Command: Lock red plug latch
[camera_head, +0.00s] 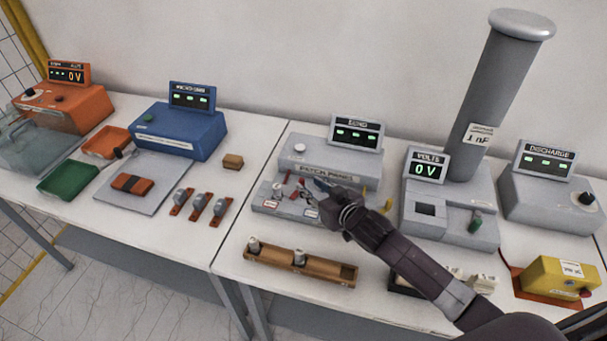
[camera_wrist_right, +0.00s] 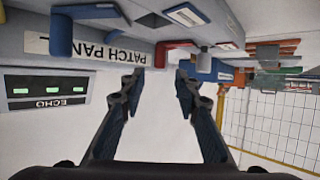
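The patch panel (camera_head: 318,173) is a grey unit at the back of the right table, with an ECHO display (camera_head: 357,133) on it. My right gripper (camera_head: 322,192) is over its front, hiding part of it. The wrist view is upside down and shows the PATCH PANEL label (camera_wrist_right: 115,52). A red bent part (camera_wrist_right: 162,54), which looks like the red plug latch, lies just beyond and between my right fingertips (camera_wrist_right: 158,80). The fingers are apart with nothing between them. Whether a fingertip touches the red part, I cannot tell. A blue part (camera_wrist_right: 61,36) sits to its left. My left gripper is out of view.
A wooden rack (camera_head: 300,268) stands in front of the panel. The grey VOLTS unit (camera_head: 450,215) with a tall cylinder (camera_head: 500,85) is to the right. A blue unit (camera_head: 180,135) is on the left table. Bare tabletop separates the rack and panel.

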